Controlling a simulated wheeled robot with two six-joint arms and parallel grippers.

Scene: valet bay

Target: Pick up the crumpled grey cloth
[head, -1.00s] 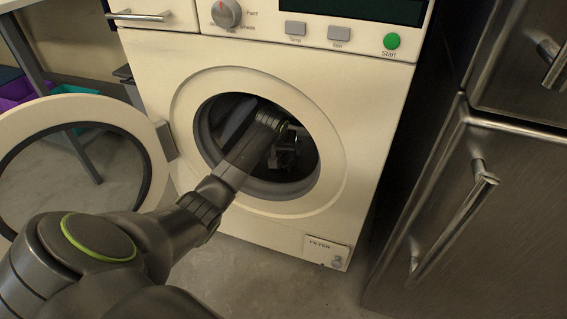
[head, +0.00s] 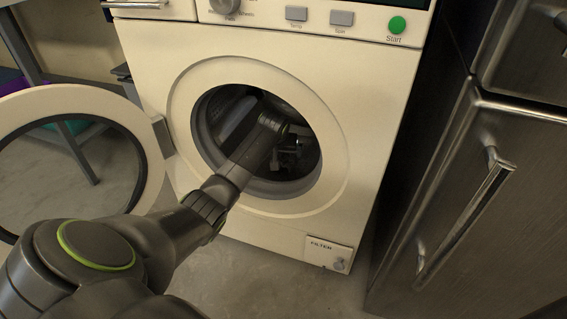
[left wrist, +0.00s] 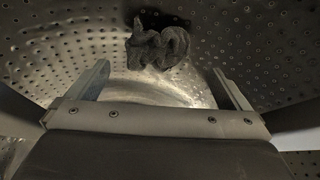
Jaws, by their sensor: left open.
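The crumpled grey cloth (left wrist: 156,46) lies on the perforated drum wall (left wrist: 245,40) in the left wrist view. It is dark grey and bunched up. My left gripper (left wrist: 160,80) is inside the drum, open and empty, with its two fingers apart on either side below the cloth in the picture. A gap shows between the fingers and the cloth. In the head view my left gripper (head: 292,158) is a dim shape inside the washing machine's opening, and I cannot make out the cloth there. My right gripper is not in view.
The washing machine (head: 370,110) has its round door (head: 152,165) swung open to the left. My left arm passes through the opening, close to its rim (head: 330,150). A steel cabinet (head: 510,230) stands close on the right. Some floor (head: 265,275) is clear in front.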

